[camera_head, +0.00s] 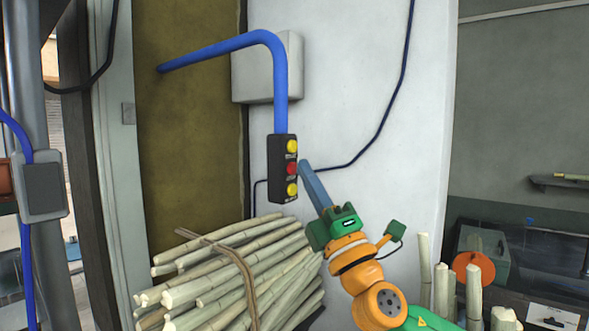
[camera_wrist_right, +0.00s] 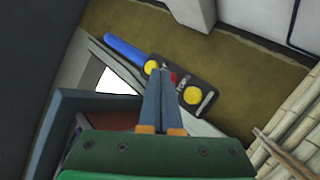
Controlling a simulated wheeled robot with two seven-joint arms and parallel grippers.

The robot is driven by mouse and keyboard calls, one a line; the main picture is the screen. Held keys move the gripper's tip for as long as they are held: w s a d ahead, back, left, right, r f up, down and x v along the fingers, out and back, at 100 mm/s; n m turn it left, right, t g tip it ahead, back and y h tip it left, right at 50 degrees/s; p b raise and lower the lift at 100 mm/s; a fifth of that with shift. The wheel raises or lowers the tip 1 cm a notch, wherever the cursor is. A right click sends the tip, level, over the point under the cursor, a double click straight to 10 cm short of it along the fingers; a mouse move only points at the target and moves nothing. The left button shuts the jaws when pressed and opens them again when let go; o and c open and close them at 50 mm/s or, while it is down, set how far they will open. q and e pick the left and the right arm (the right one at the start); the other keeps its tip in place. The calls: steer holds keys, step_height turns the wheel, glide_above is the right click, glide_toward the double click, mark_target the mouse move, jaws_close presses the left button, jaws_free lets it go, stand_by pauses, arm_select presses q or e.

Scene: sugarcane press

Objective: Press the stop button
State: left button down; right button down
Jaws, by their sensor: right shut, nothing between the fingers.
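A black control box (camera_head: 282,185) hangs on the end of a blue pipe. It carries a red button (camera_head: 292,169) between an upper yellow button (camera_head: 292,146) and a lower yellow button (camera_head: 292,190). My right gripper (camera_head: 304,164) is shut and empty, its fingertips just right of the red button in the head view. In the right wrist view the fingertips (camera_wrist_right: 161,73) lie beside the red button (camera_wrist_right: 173,77) and partly cover the control box (camera_wrist_right: 207,88). I cannot tell whether they touch it. My left gripper is out of view.
A tied bundle of cane (camera_head: 235,275) lies below the box. The blue pipe (camera_head: 281,90) bends left above it, in front of a pale wall box (camera_head: 256,85). Upright cane pieces (camera_head: 474,290) stand at lower right. A grey post (camera_head: 33,130) stands at left.

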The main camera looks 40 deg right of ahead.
steer(key=shift+w, duration=0.45)
stand_by(0.4)
steer(key=shift+s+f+b, duration=0.2)
steer(key=shift+s+b, duration=0.25)
steer(key=shift+b, duration=0.2)
steer(key=shift+s+r, duration=0.15)
steer(key=shift+s, duration=0.1)
steer(key=s+b, duration=0.1)
steer(key=b, duration=0.1)
steer(key=s+d+b, duration=0.1)
steer(key=s+b, duration=0.3)
steer(key=b, duration=0.1)
steer(key=shift+d, duration=0.25)
